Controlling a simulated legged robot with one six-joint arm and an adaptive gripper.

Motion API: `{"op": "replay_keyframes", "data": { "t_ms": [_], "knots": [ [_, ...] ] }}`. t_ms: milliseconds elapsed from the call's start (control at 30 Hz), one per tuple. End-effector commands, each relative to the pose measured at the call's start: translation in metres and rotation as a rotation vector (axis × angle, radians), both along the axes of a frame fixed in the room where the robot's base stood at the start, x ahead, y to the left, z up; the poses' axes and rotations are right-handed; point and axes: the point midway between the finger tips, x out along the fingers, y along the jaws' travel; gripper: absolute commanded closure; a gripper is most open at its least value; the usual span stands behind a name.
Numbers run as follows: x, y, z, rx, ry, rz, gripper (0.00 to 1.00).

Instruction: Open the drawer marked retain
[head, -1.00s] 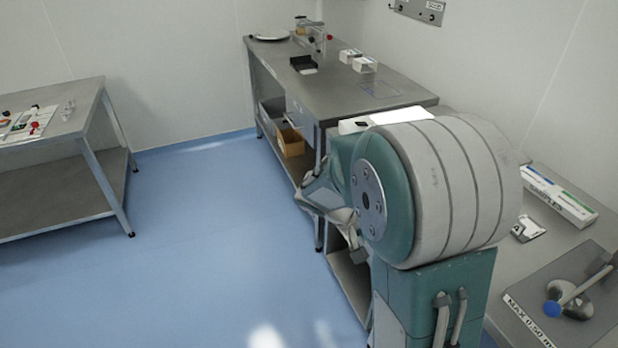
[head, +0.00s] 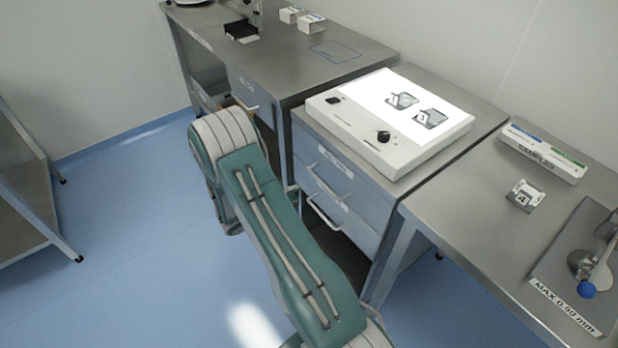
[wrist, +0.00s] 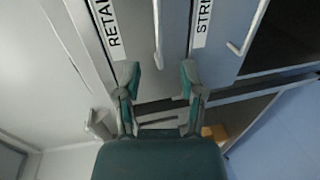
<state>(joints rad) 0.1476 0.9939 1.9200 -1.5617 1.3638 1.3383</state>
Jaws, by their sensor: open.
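In the wrist view, turned on its side, the blue-grey drawer (wrist: 136,32) carries a white label (wrist: 110,28) reading "RETAI", cut off by the picture's edge. Its pale bar handle (wrist: 157,36) runs up from near the fingertips. My gripper (wrist: 160,72) is open and empty, its two green-and-grey fingers apart; the handle's end shows just beyond the gap. I cannot tell whether they touch. In the head view, the two-drawer unit's upper drawer (head: 350,178) appears shut, its label too small to read; my gripper is hidden behind my arm.
A neighbouring drawer (wrist: 224,45) labelled "STRI" has its own handle (wrist: 242,40). A lightbox (head: 355,135) stands on the drawer unit. The left bench (head: 300,70) has another drawer handle (head: 246,104). Blue floor (head: 150,240) is clear left of my arm.

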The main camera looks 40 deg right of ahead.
Motion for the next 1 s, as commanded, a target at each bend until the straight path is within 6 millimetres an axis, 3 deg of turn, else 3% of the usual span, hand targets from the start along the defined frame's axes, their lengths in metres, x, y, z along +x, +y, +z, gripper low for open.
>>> {"op": "replay_keyframes", "data": {
  "t_ms": [600, 1000],
  "knots": [
    [-0.011, -0.093, -0.02, 0.002, 0.001, -0.004, 0.49],
    [-0.012, -0.104, -0.022, 0.002, 0.001, -0.002, 0.49]
  ]
}}
